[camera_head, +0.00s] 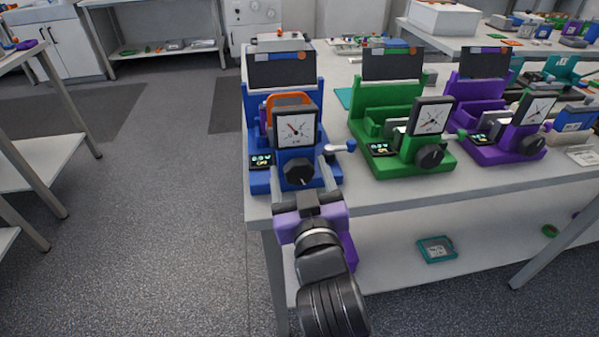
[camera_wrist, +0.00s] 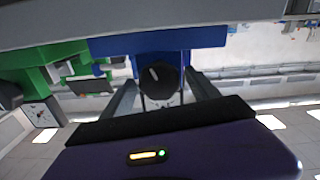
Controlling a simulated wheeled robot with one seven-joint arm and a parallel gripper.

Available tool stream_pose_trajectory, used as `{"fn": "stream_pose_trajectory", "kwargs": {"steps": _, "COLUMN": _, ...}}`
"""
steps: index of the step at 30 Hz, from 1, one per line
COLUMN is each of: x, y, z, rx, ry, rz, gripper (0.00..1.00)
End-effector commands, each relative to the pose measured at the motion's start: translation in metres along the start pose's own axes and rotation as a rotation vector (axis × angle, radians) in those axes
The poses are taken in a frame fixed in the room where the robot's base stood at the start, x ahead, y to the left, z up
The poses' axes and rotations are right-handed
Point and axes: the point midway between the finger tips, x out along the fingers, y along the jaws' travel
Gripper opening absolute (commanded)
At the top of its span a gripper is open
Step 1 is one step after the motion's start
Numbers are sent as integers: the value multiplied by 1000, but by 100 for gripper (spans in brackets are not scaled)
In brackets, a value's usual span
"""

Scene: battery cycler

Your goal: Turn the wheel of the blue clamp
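The blue clamp (camera_head: 262,184) stands at the left end of the table, with a white dial gauge on its front. Its wheel (camera_head: 298,172) is a black knob low on the front, below the gauge. In the wrist view the wheel (camera_wrist: 160,78) shows as a dark round knob with a pale mark. My gripper (camera_head: 304,172) is in front of the clamp, fingers pointing at it. In the wrist view my gripper (camera_wrist: 162,92) has its fingers apart, one to each side of the wheel. I cannot tell whether either finger touches it.
A lever with a blue-grey knob (camera_head: 341,147) sticks out on the clamp's right. A green clamp (camera_head: 372,164) and a purple clamp (camera_head: 487,155) stand to the right on the same table (camera_head: 400,190). Floor (camera_head: 170,200) to the left is clear.

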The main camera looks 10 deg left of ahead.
Motion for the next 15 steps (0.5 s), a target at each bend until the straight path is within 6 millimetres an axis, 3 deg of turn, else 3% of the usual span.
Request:
{"fn": "stream_pose_trajectory", "kwargs": {"steps": 1, "x": 0, "y": 0, "z": 0, "rx": 0, "ry": 0, "rz": 0, "gripper": 58}}
{"fn": "stream_pose_trajectory", "kwargs": {"steps": 9, "x": 0, "y": 0, "z": 0, "rx": 0, "ry": 0, "rz": 0, "gripper": 9}}
{"fn": "stream_pose_trajectory", "kwargs": {"steps": 15, "x": 0, "y": 0, "z": 2, "rx": 95, "ry": 3, "rz": 0, "gripper": 9}}
